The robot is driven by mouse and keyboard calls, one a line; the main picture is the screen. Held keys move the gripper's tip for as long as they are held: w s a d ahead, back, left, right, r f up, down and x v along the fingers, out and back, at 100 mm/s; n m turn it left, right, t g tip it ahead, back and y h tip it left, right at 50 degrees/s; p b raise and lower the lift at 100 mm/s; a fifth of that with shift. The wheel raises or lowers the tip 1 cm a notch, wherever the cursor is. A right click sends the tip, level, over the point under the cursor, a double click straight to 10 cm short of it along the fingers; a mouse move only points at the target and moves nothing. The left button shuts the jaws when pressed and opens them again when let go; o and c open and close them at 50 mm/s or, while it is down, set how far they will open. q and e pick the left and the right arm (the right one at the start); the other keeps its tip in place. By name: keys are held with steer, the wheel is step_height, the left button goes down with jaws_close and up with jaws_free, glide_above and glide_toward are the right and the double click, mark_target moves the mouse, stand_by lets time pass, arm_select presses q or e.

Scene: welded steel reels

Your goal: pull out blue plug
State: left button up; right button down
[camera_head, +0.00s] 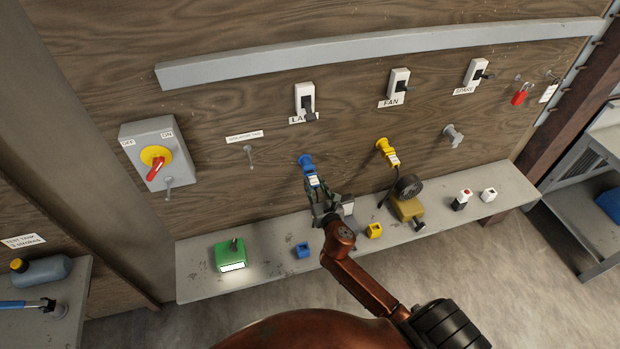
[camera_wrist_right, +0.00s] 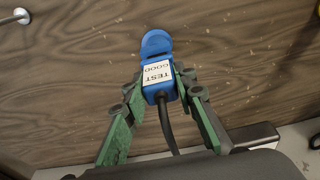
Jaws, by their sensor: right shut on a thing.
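The blue plug (camera_head: 313,181) is at the blue socket (camera_head: 305,161) on the wooden wall, below the switch labelled LAMP. In the right wrist view the plug (camera_wrist_right: 157,78) carries a white "TEST GOOD" label, and a dark cable leaves its lower end. The round blue socket (camera_wrist_right: 155,43) is right above it; I cannot tell how deep the plug sits. My right gripper (camera_head: 318,193) is shut on the plug, with a green-padded finger on each side in the wrist view (camera_wrist_right: 160,84). My left gripper is not in view.
A yellow plug (camera_head: 393,158) with a cable is on the wall to the right. The grey shelf (camera_head: 200,275) below holds a green tester (camera_head: 230,256), a blue block (camera_head: 302,250), a yellow block (camera_head: 374,230) and a yellow box (camera_head: 408,207). A red-handled switch (camera_head: 155,160) is at left.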

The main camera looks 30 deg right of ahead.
steer(key=shift+f+v, duration=0.2)
steer(key=shift+v, duration=1.2)
steer(key=shift+f+p+v, duration=0.15)
steer(key=shift+f+v, duration=0.05)
steer(key=shift+v, duration=0.65)
steer(key=shift+f+p+v, duration=0.15)
steer(key=shift+p+v, duration=0.05)
steer(key=shift+v, duration=0.6)
steer(key=shift+f+p+v, duration=0.15)
steer(key=shift+f+v, duration=0.05)
steer(key=shift+v, duration=0.65)
steer(key=shift+a, duration=0.1)
